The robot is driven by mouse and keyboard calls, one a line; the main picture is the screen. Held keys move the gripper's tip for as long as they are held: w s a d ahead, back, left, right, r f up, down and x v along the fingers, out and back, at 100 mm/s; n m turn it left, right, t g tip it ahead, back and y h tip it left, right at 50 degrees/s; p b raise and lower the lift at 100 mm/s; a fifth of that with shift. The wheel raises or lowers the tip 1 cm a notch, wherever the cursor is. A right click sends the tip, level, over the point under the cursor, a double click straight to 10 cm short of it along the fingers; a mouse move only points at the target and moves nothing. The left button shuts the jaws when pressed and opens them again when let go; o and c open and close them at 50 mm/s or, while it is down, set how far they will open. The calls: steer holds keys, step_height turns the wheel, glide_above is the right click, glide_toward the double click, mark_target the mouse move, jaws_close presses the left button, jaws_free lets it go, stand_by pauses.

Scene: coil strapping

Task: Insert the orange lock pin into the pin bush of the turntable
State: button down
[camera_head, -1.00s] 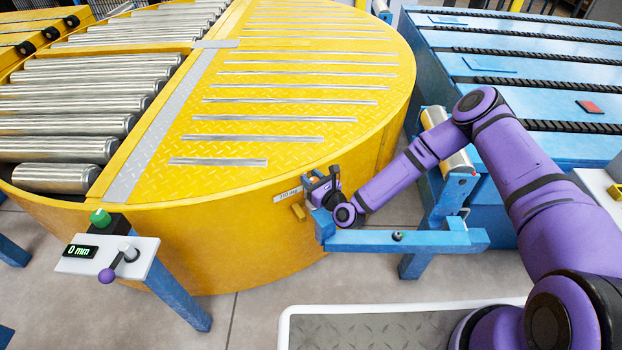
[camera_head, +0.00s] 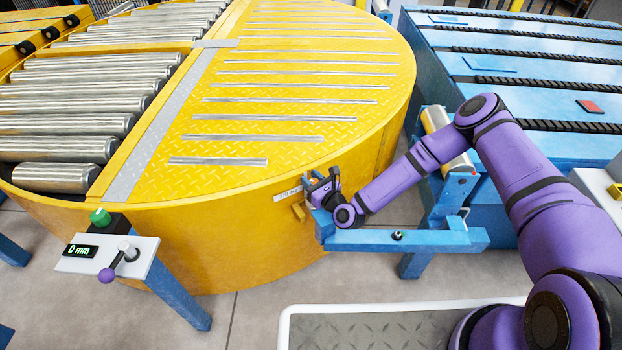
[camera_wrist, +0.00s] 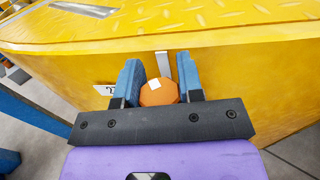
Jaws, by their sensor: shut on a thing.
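The orange lock pin (camera_wrist: 158,93) shows as an orange rounded head with a white patch, between the two blue fingers of my gripper (camera_wrist: 160,84) in the wrist view. My gripper is shut on it, close to the side wall of the yellow turntable (camera_wrist: 240,75). In the head view my gripper (camera_head: 320,187) is at the turntable's (camera_head: 210,235) front right rim, above the left end of a blue bracket (camera_head: 400,240). The pin's lower part and the pin bush are hidden, so I cannot tell whether the pin is in the bush.
A small yellow block (camera_head: 298,212) and a white label (camera_head: 287,195) are on the turntable wall beside my gripper. A control panel (camera_head: 107,256) reading 0 mm stands at the left. A blue conveyor (camera_head: 530,65) and a metal roller (camera_head: 459,164) lie to the right.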

steer(key=shift+f, duration=2.4)
steer(key=shift+r, duration=0.1)
steer(key=shift+r, duration=2.45)
steer(key=shift+f, duration=2.55)
steer(key=c, duration=0.7)
jaws_free()
steer(key=v, duration=1)
steer(key=shift+s+d, duration=0.25)
steer(key=shift+s, duration=0.1)
